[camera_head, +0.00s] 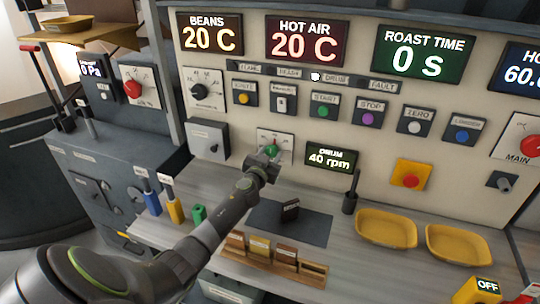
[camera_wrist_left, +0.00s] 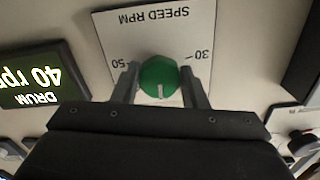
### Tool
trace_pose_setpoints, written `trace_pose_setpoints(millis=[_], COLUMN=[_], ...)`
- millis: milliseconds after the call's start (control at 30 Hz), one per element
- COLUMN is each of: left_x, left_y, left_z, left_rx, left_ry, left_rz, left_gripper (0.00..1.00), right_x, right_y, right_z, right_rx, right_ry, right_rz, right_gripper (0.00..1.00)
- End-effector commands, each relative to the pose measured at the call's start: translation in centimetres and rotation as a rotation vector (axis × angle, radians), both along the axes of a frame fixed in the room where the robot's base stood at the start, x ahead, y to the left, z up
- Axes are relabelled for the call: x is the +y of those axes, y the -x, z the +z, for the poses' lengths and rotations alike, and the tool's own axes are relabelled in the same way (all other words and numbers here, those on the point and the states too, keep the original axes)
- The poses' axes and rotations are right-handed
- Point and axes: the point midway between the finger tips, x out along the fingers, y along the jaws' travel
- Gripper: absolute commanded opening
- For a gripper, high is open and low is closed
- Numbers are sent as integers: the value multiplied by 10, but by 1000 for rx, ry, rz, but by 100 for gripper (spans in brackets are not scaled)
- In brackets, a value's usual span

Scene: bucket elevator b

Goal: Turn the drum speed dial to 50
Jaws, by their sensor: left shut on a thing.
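The green drum speed dial (camera_head: 271,150) sits on a white plate on the panel. In the left wrist view the dial (camera_wrist_left: 157,74) appears upside down, between the marks 50 and 30, with its white pointer towards the gripper body, midway between them. My left gripper (camera_head: 266,161) is shut on the dial, one finger on each side of it. The drum display (camera_head: 331,158) reads 40 rpm; it also shows in the left wrist view (camera_wrist_left: 40,88). My right gripper is not in view.
A red emergency-style button (camera_head: 411,180) on a yellow box is right of the display. Below are a dark mat (camera_head: 308,231), a wooden rack (camera_head: 311,270) and yellow trays (camera_head: 386,229). A grey box (camera_head: 208,140) is left of the dial.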

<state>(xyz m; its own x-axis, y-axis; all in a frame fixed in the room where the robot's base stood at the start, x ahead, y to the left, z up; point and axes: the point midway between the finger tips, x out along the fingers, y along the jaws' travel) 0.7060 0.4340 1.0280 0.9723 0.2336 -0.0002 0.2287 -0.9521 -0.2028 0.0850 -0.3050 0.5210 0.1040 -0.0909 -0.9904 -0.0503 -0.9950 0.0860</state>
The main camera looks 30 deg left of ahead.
Motion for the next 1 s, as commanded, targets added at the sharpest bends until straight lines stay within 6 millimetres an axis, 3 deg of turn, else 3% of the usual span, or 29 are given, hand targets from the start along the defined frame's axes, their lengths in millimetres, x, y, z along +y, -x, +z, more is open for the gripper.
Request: trace_pose_setpoints(millis=[267, 1000], left_x=[0, 1], left_y=[0, 1], left_z=[-1, 0], left_rx=[36, 199], left_ry=[-150, -823], left_rz=[-1, -1], left_gripper=[17, 17], right_x=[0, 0], right_y=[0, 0], right_z=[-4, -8], right_rx=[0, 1], right_ry=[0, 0], right_rz=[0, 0], right_gripper=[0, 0])
